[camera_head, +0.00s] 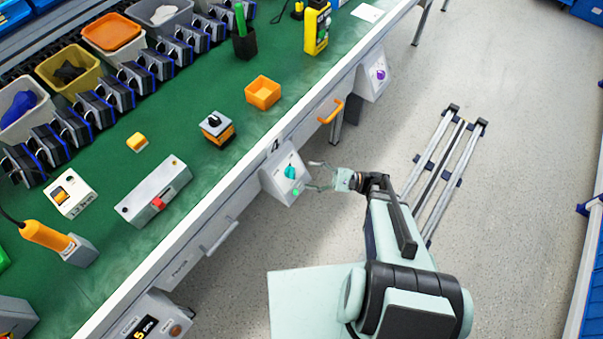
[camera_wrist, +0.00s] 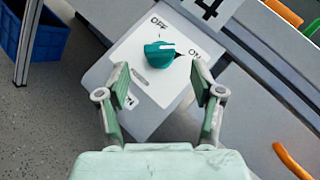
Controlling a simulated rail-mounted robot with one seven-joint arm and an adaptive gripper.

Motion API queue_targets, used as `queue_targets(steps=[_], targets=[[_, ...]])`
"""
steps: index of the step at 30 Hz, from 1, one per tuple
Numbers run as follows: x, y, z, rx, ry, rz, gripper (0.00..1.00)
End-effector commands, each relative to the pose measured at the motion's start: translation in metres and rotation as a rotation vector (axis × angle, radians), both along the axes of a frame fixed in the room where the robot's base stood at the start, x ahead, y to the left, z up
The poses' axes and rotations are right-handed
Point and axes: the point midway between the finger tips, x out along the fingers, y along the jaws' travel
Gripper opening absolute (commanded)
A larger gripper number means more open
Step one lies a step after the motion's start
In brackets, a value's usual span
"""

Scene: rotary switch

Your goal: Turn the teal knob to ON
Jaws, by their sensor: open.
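The teal knob (camera_wrist: 158,54) sits on a white switch panel (camera_wrist: 130,45) marked OFF at the upper left and ON at the upper right in the wrist view. The knob's grip bar lies across the panel; which mark it points to is not certain. In the head view the knob (camera_head: 290,171) is on a box at the front of the bench, below the number 4. My gripper (camera_wrist: 160,82) is open and empty, facing the panel. Its fingertips are either side of and just below the knob in the wrist view, apart from it. In the head view my gripper (camera_head: 314,176) is right of the box.
The green bench (camera_head: 190,95) holds an orange bin (camera_head: 262,92), a yellow-and-black switch box (camera_head: 217,129) and several other devices. An orange handle (camera_head: 330,110) and a box with a purple knob (camera_head: 379,74) are on the bench front.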

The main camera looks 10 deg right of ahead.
Motion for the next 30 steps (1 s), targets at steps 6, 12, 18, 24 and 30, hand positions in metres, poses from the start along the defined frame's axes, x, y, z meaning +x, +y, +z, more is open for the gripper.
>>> queue_targets(steps=[6, 12, 18, 24, 30], targets=[[-0.004, -0.036, -0.008, 0.0, 0.001, -0.004, 0.67], [-0.007, -0.056, -0.011, 0.0, 0.001, -0.003, 0.67], [-0.009, -0.062, -0.012, 0.001, 0.0, -0.001, 0.67], [-0.009, -0.063, -0.012, 0.001, 0.0, -0.001, 0.67], [-0.009, -0.062, -0.012, 0.0, -0.001, -0.001, 0.67]])
